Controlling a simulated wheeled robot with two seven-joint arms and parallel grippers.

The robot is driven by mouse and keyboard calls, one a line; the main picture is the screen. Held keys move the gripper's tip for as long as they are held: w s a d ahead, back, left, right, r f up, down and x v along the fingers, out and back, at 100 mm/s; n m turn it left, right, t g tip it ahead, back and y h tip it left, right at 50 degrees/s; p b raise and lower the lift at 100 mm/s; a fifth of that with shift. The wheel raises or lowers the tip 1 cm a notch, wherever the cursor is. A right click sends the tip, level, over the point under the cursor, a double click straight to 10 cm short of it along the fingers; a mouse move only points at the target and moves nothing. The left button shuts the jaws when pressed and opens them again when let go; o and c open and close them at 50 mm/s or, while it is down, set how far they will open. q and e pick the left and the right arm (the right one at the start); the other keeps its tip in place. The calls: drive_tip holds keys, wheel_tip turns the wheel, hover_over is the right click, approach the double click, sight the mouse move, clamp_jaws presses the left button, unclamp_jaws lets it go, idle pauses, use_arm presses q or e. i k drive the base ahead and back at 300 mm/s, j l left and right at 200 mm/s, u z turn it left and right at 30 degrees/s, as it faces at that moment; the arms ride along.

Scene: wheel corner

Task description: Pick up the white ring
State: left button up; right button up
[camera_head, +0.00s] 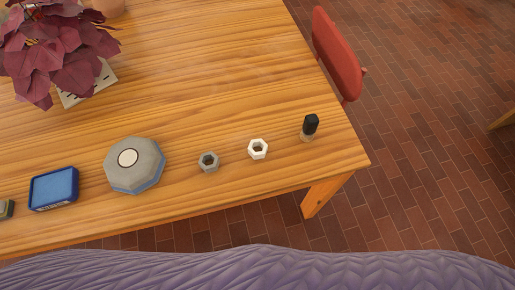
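A small white ring (250,154), hexagonal with a dark hole in its middle, lies on the wooden table (215,100) near its front right part. A similar grey ring (202,165) lies just to its left, apart from it. Neither of my grippers is in the head view, so their state and their place relative to the white ring do not show.
A small black-capped bottle (310,126) stands right of the white ring, near the table corner. A grey octagonal object (150,165), a blue box (54,188) and a dark red plant (50,50) are to the left. A red chair (338,55) stands beyond the right edge. The table's middle is clear.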

sight(254, 143)
drive_tip(key=k+j+u, duration=0.15)
drive_tip(key=u, duration=0.35)
drive_tip(key=j+u, duration=0.35)
drive_tip(key=u, duration=0.15)
drive_tip(key=k+l+z, duration=0.1)
drive_tip(key=z, duration=0.25)
drive_tip(key=l+z, duration=0.15)
drive_tip(key=z, duration=0.15)
drive_tip(key=k+l+z, duration=0.1)
drive_tip(key=z, duration=0.25)
